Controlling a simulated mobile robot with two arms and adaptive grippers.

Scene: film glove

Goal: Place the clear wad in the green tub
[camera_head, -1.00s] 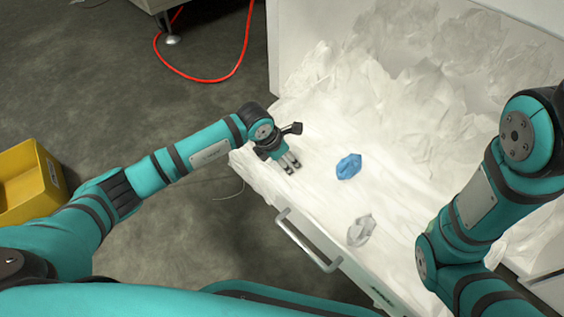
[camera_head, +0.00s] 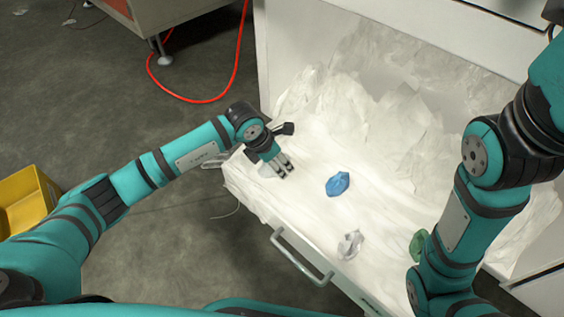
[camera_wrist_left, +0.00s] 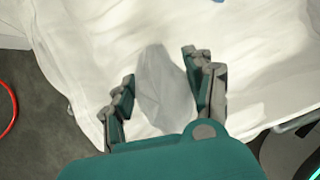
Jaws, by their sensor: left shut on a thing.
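A pale, see-through wad (camera_wrist_left: 163,98) sits between the fingers of my left gripper (camera_wrist_left: 158,68) in the left wrist view. In the head view my left gripper (camera_head: 282,168) is low over the left end of the white-lined drawer, shut on this wad, which shows faintly beside the fingers (camera_head: 267,170). I cannot tell whether the wad still touches the lining. I see no green tub in either view. My right arm stands at the right of the head view, and its gripper is out of view.
A blue wad (camera_head: 338,184) and a grey-white wad (camera_head: 350,244) lie on the drawer lining (camera_head: 300,215). A green crumpled thing (camera_head: 418,245) shows partly behind my right arm. A yellow bin (camera_head: 25,200) stands on the floor at left. The drawer handle (camera_head: 300,258) sticks out in front.

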